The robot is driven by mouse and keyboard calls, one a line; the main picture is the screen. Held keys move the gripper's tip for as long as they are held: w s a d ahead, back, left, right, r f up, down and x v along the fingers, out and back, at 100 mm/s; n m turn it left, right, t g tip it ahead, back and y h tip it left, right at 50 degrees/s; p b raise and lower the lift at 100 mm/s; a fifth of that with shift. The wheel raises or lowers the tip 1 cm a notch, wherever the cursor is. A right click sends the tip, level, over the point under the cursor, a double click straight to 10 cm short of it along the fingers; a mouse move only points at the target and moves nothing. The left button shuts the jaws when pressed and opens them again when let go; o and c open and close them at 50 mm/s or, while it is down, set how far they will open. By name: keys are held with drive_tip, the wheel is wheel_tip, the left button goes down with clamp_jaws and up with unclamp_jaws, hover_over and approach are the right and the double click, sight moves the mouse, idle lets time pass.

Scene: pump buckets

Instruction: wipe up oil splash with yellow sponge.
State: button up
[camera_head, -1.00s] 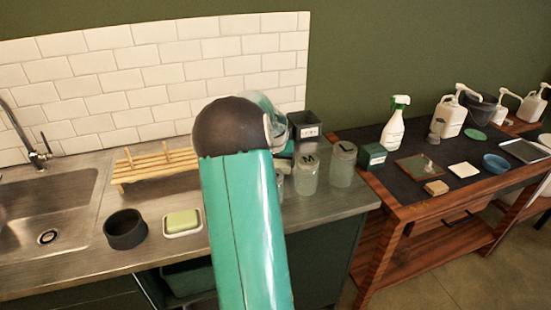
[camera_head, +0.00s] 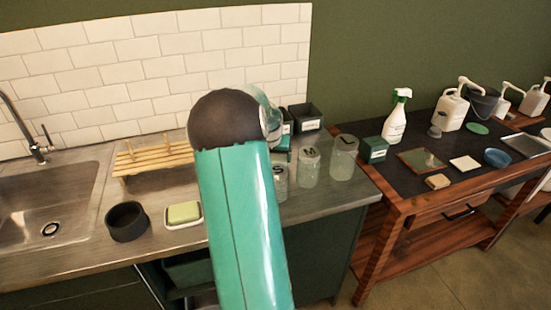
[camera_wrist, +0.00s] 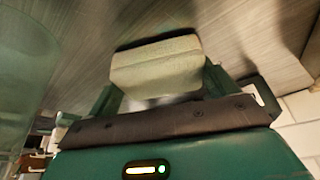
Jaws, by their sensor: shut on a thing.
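My gripper (camera_wrist: 162,84) is shut on a pale, yellowish block that looks like the yellow sponge (camera_wrist: 155,64), in the wrist view. The sponge sits crosswise between the two green fingers, over a grey-brown streaked surface. I cannot tell whether it touches that surface. In the head view my own arm hides the gripper and the sponge. I cannot make out an oil splash in either view.
The metal counter holds a black bowl (camera_head: 127,221), a yellow-green block (camera_head: 183,212) in a white dish, a wooden rack (camera_head: 153,158) and glass jars (camera_head: 343,161). A wooden table at right carries a spray bottle (camera_head: 396,120), pump bottles and small items on a dark mat.

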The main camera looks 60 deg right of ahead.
drive_tip(key=shift+w+d+f, duration=0.15)
drive_tip(key=shift+w+d, duration=1.55)
drive_tip(key=shift+w, duration=0.05)
drive_tip(key=shift+w+d+f, duration=0.15)
drive_tip(key=shift+w+d, duration=1.5)
drive_tip(key=shift+w, duration=0.05)
drive_tip(key=shift+s+a+r, duration=0.15)
drive_tip(key=shift+s+a, duration=1.2)
drive_tip(key=shift+s, duration=0.05)
drive_tip(key=shift+s+a+f, duration=0.2)
drive_tip(key=shift+s+a, duration=1.45)
drive_tip(key=shift+s, duration=0.05)
drive_tip(key=shift+s+a+r, duration=0.1)
drive_tip(key=shift+s+a, duration=1)
drive_tip(key=shift+s, duration=0.05)
drive_tip(key=shift+r, duration=0.1)
drive_tip(key=shift+r, duration=3)
drive_tip(key=shift+w+r, duration=0.1)
